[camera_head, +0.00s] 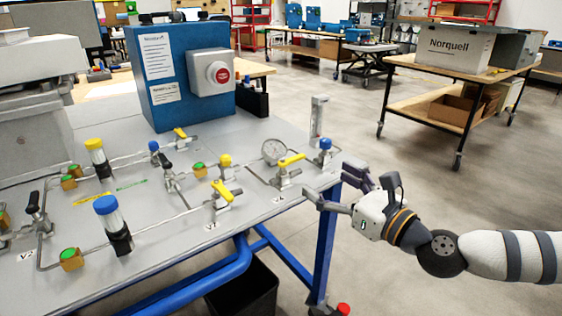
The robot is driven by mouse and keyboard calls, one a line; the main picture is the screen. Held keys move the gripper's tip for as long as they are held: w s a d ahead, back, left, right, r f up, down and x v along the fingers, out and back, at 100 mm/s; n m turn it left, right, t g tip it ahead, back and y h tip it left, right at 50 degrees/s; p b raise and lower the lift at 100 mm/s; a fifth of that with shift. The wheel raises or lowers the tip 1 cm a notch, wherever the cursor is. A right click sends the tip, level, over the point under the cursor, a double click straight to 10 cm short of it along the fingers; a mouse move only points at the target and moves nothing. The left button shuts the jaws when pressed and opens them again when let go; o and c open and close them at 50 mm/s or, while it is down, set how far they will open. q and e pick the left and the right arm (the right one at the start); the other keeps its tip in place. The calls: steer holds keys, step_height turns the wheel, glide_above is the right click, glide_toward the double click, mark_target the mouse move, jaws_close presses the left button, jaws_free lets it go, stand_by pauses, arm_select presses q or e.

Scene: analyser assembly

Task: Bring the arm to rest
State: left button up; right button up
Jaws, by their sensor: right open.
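My right arm comes in from the right, and my right gripper (338,190) is open and empty at the right edge of the grey bench (130,245). Its fingers point left, near a yellow-handled valve (288,170) and a blue knob (325,145). I cannot tell exactly how far the fingertips are from the bench edge. My left gripper and arm are not in view.
The bench carries tubing, a gauge (274,151), a blue-capped cylinder (113,225), a yellow-capped cylinder (98,158) and a blue box (165,75) with a red button. A black bin (243,290) stands below. A wheeled cart (420,103) stands behind; open floor lies between.

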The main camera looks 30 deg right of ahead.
steer(key=s+a+f+n+g+y+p, duration=0.1)
steer(key=s+a+f+n+g+y, duration=0.1)
steer(key=s+a+f+n+g, duration=0.45)
steer(key=s+a+f+n+g+y+p, duration=0.1)
steer(key=s+a+f+n+g+y, duration=0.15)
steer(key=a+f+n, duration=0.6)
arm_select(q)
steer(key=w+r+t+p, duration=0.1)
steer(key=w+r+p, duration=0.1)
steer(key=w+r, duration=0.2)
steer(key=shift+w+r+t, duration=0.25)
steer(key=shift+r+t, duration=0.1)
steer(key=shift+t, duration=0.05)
arm_select(e)
steer(key=s+d+f+n+g+h, duration=0.1)
steer(key=s+f+n+g+h, duration=0.2)
steer(key=s+n, duration=0.6)
steer(key=s+d+f+n+g+h, duration=0.1)
steer(key=s+f+n+g+h, duration=0.2)
steer(key=s, duration=1.6)
step_height(320, 180, down, 4)
steer(key=n+g, duration=0.5)
steer(key=n, duration=0.2)
steer(key=shift+s+n, duration=0.3)
steer(key=shift+s, duration=0.1)
steer(key=shift+f, duration=0.1)
